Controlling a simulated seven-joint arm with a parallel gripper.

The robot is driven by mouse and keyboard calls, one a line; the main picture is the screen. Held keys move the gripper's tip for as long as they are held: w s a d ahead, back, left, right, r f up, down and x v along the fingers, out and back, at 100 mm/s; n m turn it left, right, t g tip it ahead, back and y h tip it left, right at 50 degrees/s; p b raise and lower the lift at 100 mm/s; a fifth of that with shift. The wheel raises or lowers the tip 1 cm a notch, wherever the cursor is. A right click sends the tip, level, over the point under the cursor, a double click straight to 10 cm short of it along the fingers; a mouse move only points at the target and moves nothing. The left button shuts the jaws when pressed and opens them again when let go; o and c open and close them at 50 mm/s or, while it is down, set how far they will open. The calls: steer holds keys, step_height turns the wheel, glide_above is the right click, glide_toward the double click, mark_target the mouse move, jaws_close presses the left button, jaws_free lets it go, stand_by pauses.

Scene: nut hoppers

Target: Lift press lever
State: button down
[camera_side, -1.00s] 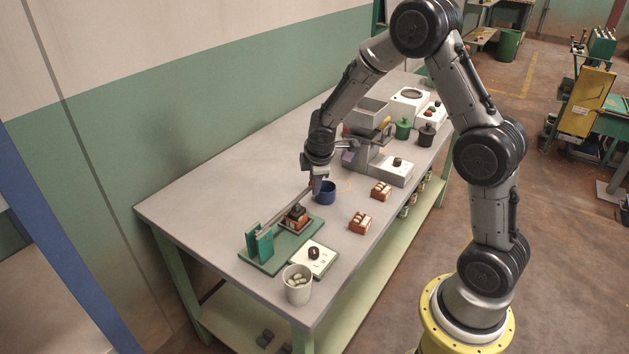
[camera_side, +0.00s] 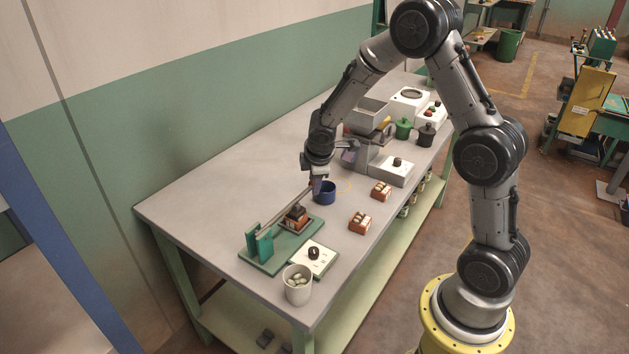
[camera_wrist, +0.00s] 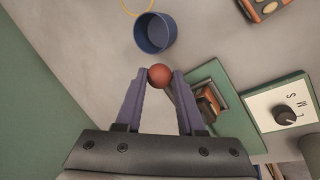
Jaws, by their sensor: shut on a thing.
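The press stands on a green base (camera_side: 272,258) at the near end of the table, with two green uprights (camera_side: 259,243) at its left. Its lever (camera_side: 287,208) is a thin bar that slopes up from the uprights to my gripper (camera_side: 314,184). In the wrist view, the red ball knob (camera_wrist: 160,75) at the lever's end sits between the fingertips of my gripper (camera_wrist: 159,82), which is shut on it. A brown and orange block with a dark top (camera_side: 295,217) sits on the base under the lever. The fingers partly hide the bar in the wrist view.
A blue cup (camera_side: 325,192) stands close beside my gripper. Two brown blocks with pale tops (camera_side: 360,222) lie to the right. A dial panel (camera_side: 314,258) and a white cup of pale green pieces (camera_side: 297,285) are near the front. A grey hopper machine (camera_side: 372,140) stands behind.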

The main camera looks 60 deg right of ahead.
steer(key=shift+w+r, duration=0.2)
